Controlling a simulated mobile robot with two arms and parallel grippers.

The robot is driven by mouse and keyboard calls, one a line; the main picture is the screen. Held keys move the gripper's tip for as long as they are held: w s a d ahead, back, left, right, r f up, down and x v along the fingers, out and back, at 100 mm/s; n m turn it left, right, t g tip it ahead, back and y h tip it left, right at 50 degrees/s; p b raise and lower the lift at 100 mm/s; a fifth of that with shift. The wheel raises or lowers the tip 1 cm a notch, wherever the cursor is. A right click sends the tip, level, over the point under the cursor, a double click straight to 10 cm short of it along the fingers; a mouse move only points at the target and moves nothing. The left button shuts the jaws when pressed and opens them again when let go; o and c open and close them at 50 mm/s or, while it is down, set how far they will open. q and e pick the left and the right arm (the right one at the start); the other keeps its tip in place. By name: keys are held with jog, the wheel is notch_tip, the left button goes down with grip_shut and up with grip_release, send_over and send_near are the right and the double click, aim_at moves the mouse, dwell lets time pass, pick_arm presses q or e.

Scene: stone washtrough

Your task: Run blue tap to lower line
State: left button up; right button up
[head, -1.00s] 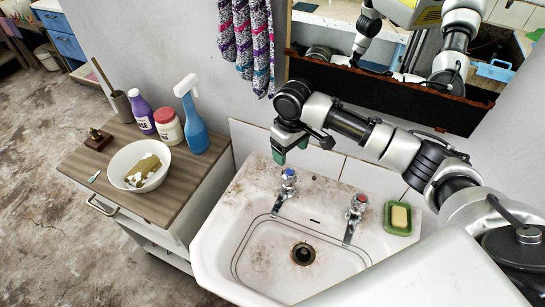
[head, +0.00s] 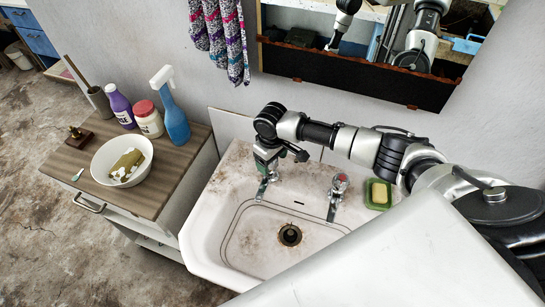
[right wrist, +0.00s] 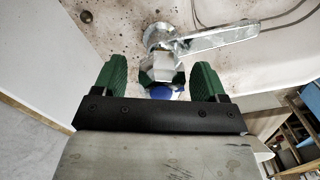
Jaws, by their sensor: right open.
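The blue tap (head: 263,191) stands at the back left of the stone basin (head: 200,240); my right gripper hides its top. In the right wrist view its blue cap (right wrist: 161,95) and faceted knob lie between the two green fingers, with a gap on each side. My right gripper (head: 264,168) is open and points down over the tap. Two dark lines (head: 232,225) run around the basin's inner wall. The drain (head: 289,235) shows as a dark hole, and I see no water. My left gripper is out of view.
The red tap (head: 338,190) and a green soap dish (head: 377,194) are to the right. A wooden-topped cabinet (head: 165,190) on the left holds a white bowl (head: 104,160), a purple bottle (head: 121,108) and a blue spray bottle (head: 175,122). A mirror (head: 350,70) hangs behind.

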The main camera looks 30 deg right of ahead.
jog(key=shift+c, duration=1.3)
jog(key=c, duration=0.7)
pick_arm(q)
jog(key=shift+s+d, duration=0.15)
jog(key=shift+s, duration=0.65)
pick_arm(e)
jog(key=shift+o, duration=0.2)
jog(key=shift+r, duration=0.1)
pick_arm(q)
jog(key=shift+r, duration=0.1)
pick_arm(e)
jog(key=shift+n+p, duration=0.3)
jog(key=shift+n, duration=0.1)
jog(key=shift+d+n+p, duration=0.1)
jog(key=shift+n+p, duration=0.3)
jog(key=shift+n, duration=0.6)
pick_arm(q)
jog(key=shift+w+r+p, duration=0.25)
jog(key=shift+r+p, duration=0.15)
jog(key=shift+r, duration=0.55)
pick_arm(e)
jog(key=shift+w+d+n, duration=0.1)
jog(key=shift+n, duration=1.6)
jog(key=shift+r, duration=0.1)
